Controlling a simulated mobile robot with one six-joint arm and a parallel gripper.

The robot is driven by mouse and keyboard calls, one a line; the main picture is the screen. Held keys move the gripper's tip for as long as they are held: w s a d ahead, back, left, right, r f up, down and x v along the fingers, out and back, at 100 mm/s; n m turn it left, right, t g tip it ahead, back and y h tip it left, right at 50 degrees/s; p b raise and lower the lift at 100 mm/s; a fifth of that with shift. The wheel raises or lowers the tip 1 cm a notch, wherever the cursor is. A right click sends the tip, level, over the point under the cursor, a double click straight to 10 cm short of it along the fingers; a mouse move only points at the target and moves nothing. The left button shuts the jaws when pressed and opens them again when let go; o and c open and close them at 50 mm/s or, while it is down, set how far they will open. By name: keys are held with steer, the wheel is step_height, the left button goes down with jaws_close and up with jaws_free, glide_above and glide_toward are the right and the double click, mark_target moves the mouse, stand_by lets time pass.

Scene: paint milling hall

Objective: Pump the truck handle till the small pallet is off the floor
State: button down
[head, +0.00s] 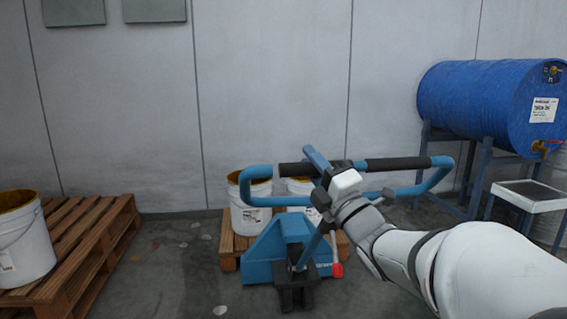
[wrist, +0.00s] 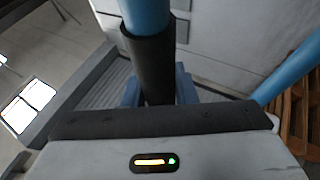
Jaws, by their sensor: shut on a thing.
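The blue pallet truck (head: 284,246) stands in front of the small pallet (head: 229,254) in the head view. Its wide blue loop handle (head: 441,172) has black grips and is raised toward me. My gripper (head: 334,185) is shut on the handle near its middle. The wrist view shows a black grip (wrist: 154,68) on a blue bar running up from my gripper. The small wooden pallet carries white buckets (head: 248,216). The truck body hides most of the pallet, and I cannot tell whether it clears the floor.
A larger wooden pallet (head: 108,238) with a white bucket (head: 24,246) stands at the left. A blue drum (head: 478,100) lies on a metal stand (head: 470,180) at the right. A grey wall stands close behind.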

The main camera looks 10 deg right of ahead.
steer(key=c, duration=1.6)
jaws_free()
steer(key=shift+w+f, duration=0.3)
steer(key=shift+f, duration=0.55)
steer(key=shift+o, duration=0.7)
steer(key=shift+w+f+h, duration=0.1)
steer(key=shift+w+h, duration=0.1)
steer(key=shift+h, duration=0.1)
steer(key=o, duration=0.3)
steer(key=shift+r, duration=0.25)
steer(key=shift+s, duration=0.1)
steer(key=v, duration=0.7)
steer(key=shift+s+f+p, duration=0.15)
steer(key=shift+s+p, duration=0.15)
steer(key=shift+p, duration=0.1)
steer(key=shift+d, duration=0.15)
